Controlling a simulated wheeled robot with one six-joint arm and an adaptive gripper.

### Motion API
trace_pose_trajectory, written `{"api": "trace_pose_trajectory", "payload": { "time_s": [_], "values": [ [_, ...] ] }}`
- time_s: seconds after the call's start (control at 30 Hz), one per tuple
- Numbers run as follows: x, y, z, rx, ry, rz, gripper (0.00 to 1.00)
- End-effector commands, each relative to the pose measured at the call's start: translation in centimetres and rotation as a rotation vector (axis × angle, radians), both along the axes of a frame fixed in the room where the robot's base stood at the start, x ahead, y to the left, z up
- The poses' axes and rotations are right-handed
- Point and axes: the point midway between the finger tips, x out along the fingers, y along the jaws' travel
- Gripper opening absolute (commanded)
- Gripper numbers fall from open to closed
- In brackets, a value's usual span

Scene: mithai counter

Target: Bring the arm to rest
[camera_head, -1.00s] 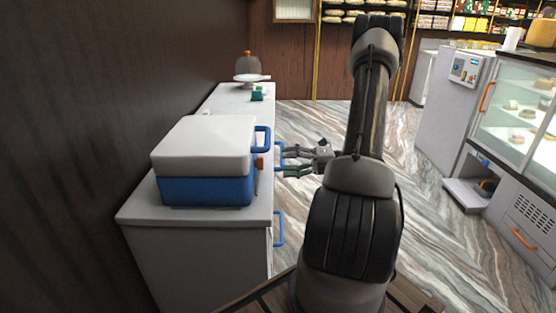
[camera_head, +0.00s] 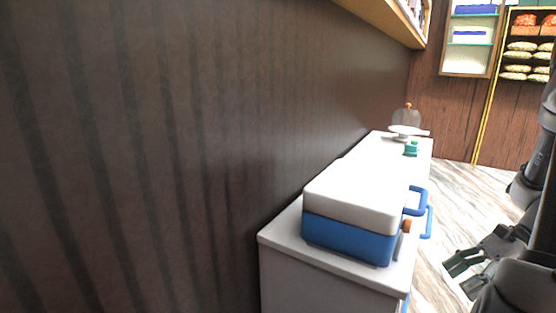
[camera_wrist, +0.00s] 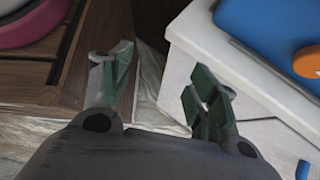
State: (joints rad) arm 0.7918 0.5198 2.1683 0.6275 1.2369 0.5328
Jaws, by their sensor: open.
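My gripper (camera_head: 468,272) is at the lower right of the head view, to the right of the white counter, with the rest of my arm partly cut off by the right edge. Its two fingers are apart and nothing is between them. In the wrist view my gripper (camera_wrist: 160,95) also shows open and empty, with the floor and the counter's side beyond the fingertips.
A blue cooler box with a white lid (camera_head: 350,236) stands on the white counter (camera_head: 283,236). A small green object (camera_head: 411,149) and a domed stand (camera_head: 405,129) are farther back. A dark wall (camera_head: 180,150) fills the left. Striped floor (camera_head: 465,205) is open at right.

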Motion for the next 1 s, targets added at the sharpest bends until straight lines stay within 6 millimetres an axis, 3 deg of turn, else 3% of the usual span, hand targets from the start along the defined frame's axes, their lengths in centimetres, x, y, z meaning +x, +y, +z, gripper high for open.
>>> {"api": "trace_pose_trajectory", "payload": {
  "time_s": [0.2,0.5,0.8,1.0],
  "values": [
    [-3.0,0.4,5.5,-0.321,-0.317,0.595,0.60],
    [-4.5,1.6,13.3,-0.684,-0.644,1.252,0.60],
    [-5.4,5.8,19.3,-0.937,-0.928,1.494,0.60],
    [-5.2,7.7,21.1,-0.979,-1.043,1.540,0.60]
  ]
}}
